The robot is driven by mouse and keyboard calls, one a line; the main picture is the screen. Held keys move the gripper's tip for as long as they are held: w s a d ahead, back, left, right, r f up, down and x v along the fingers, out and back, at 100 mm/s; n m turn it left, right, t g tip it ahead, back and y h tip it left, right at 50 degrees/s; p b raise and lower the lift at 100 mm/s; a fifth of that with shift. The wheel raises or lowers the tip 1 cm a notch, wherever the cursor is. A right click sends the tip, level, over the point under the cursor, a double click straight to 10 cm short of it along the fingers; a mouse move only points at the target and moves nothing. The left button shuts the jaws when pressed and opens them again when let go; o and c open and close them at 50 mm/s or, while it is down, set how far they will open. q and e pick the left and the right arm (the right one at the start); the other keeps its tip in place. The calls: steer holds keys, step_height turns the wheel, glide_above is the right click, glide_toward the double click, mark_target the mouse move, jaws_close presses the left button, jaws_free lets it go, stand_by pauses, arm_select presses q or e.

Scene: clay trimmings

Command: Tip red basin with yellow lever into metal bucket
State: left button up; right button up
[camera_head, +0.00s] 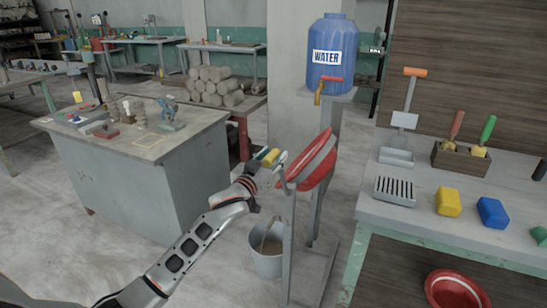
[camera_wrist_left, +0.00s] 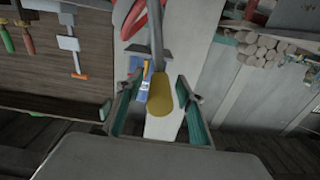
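The red basin (camera_head: 318,163) with a pale band sits steeply tilted in a grey stand. Its yellow lever (camera_head: 269,157) sticks out to the left. The metal bucket (camera_head: 268,260) stands on the floor below, at the left foot of the stand, with something brownish in it. My left gripper (camera_head: 275,162) is at the lever. In the left wrist view the yellow lever end (camera_wrist_left: 160,97) lies between the two teal-padded fingers, with gaps on both sides, so the gripper is open. Part of the red basin (camera_wrist_left: 138,17) shows at the top there. My right gripper is not in view.
A blue water barrel (camera_head: 332,55) stands behind the basin. A bench (camera_head: 450,222) at right holds a drain tray, sponges and tools, with another red basin (camera_head: 455,290) below. A grey work table (camera_head: 150,180) stands at left. Floor left of the bucket is clear.

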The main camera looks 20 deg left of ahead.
arm_select(q)
steer(key=shift+w, duration=0.2)
jaws_close()
steer(key=a+f+n+p, duration=0.3)
steer(key=a+n+p, duration=0.1)
steer(key=a+n, duration=0.1)
steer(key=shift+a+f+p, duration=0.3)
steer(key=shift+a+p, duration=0.05)
steer(key=shift+a, duration=0.55)
